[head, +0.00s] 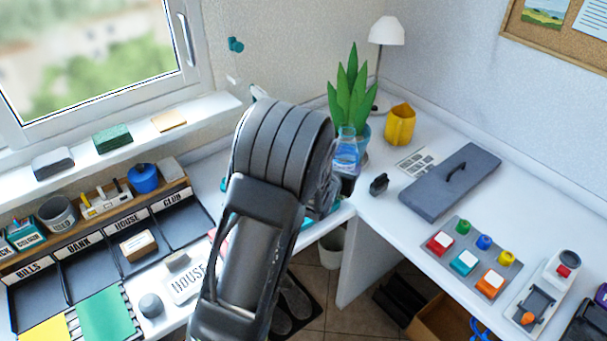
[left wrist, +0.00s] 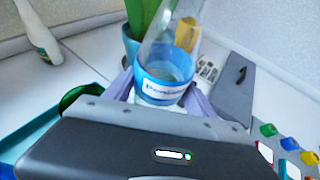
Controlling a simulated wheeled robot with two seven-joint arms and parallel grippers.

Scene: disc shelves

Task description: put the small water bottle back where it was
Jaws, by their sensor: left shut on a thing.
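The small water bottle (head: 346,152) is clear with a blue band. It is upright or nearly so in front of the plant at the desk's back corner. In the left wrist view the bottle (left wrist: 165,82) sits between the two pale fingers of my left gripper (left wrist: 163,95), which is shut on it. In the head view my dark left arm hides most of that gripper, and I cannot tell whether the bottle's base touches anything. My right gripper is not in view.
Close behind the bottle are a potted plant (head: 352,92), a yellow cup (head: 400,125) and a white lamp (head: 386,32). In the wrist view a white bottle (left wrist: 38,35) stands at upper left.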

